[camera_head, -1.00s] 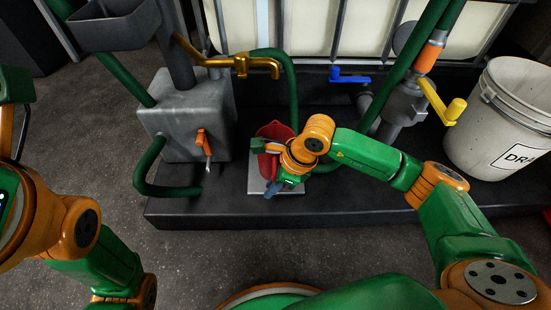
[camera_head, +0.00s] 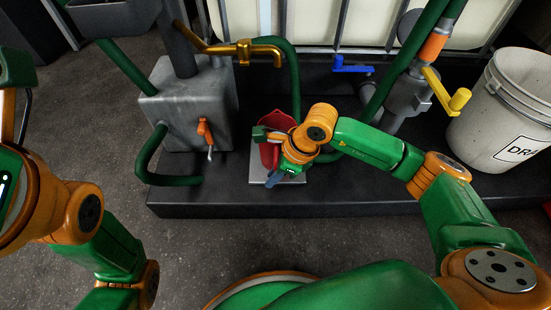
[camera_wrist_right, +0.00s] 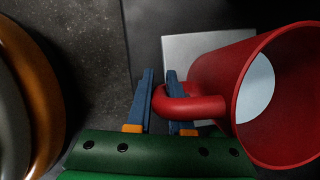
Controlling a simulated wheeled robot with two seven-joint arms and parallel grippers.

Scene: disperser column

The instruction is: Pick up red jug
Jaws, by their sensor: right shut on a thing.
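The red jug (camera_head: 273,126) is on or just above a light grey plate (camera_head: 291,180) on the dark platform; I cannot tell whether it touches. My right gripper (camera_head: 274,179) is at the jug's near side, partly covering it. In the right wrist view the jug (camera_wrist_right: 292,100) is at the right, its open mouth facing the camera and a pale surface showing inside. Its curved handle (camera_wrist_right: 200,106) runs to the blue fingers of my right gripper (camera_wrist_right: 159,85), which are closed around it. My left arm shows at the left, but its fingers are out of view.
A grey block (camera_head: 190,108) with an orange lever (camera_head: 205,131) stands left of the jug. A brass pipe (camera_head: 243,52) and green hose (camera_head: 294,75) are behind it. A blue-handled valve (camera_head: 352,66), a yellow lever (camera_head: 447,92) and a white bucket (camera_head: 505,110) are at the right.

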